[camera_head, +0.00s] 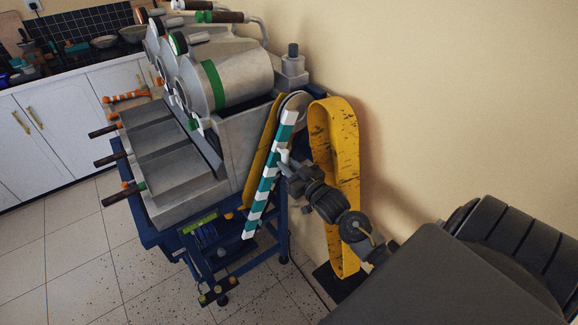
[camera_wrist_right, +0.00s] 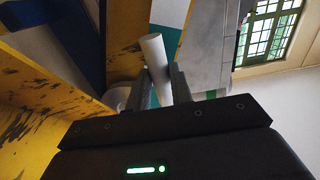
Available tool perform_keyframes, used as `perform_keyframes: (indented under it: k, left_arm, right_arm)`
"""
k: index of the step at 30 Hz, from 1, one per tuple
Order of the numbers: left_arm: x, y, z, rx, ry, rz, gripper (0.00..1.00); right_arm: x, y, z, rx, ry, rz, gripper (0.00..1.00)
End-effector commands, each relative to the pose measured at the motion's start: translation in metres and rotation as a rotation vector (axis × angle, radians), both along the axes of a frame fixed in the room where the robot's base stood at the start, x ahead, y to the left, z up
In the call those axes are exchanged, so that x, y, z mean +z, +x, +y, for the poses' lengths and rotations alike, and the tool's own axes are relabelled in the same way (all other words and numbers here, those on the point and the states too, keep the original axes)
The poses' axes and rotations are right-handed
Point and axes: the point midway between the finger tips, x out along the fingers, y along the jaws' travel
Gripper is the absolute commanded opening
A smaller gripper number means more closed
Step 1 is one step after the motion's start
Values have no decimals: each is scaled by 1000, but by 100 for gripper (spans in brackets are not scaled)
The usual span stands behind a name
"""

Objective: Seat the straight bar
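The straight bar (camera_head: 268,178), banded teal and white, stands steeply tilted in front of the machine's right side in the head view. A short white handle (camera_head: 283,155) sticks out of it toward my right gripper (camera_head: 287,168). In the right wrist view the white handle (camera_wrist_right: 154,52) lies between the two fingers (camera_wrist_right: 160,82), which appear closed on it. Part of the teal and white bar (camera_wrist_right: 172,12) shows beyond. The bar's upper end is by a grey wheel (camera_head: 294,101); whether it touches is unclear. My left gripper is not in view.
A yellow scuffed loop (camera_head: 346,140) stands just right of the bar, close to my right arm. Another yellow piece (camera_head: 257,165) is behind the bar. The grey machine (camera_head: 232,140) rests on a blue frame (camera_head: 281,225). White cabinets (camera_head: 70,120) stand far left; tiled floor lies between.

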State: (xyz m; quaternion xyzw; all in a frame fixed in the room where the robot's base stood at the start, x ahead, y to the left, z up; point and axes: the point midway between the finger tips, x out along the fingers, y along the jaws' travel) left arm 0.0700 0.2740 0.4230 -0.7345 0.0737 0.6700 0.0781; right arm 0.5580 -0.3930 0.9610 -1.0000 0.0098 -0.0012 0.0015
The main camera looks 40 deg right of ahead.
Motion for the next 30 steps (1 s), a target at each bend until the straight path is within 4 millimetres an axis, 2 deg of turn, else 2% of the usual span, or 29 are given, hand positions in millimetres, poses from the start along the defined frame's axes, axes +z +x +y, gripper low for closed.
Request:
perform_keyframes:
  k: [1, 5, 13, 16, 20, 30]
  left_arm:
    - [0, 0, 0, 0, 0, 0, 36]
    - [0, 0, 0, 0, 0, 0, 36]
    - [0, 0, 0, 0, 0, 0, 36]
    - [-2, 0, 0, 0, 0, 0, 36]
    - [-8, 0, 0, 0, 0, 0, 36]
    - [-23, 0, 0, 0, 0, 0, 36]
  right_arm:
    - [1, 0, 0, 0, 0, -1, 29]
    - [1, 0, 0, 0, 0, -1, 46]
    - [-1, -1, 0, 0, 0, 2, 46]
    - [-2, -7, 0, 0, 0, 3, 46]
    - [-3, -27, 0, 0, 0, 2, 46]
    - [-3, -90, 2, 0, 0, 2, 46]
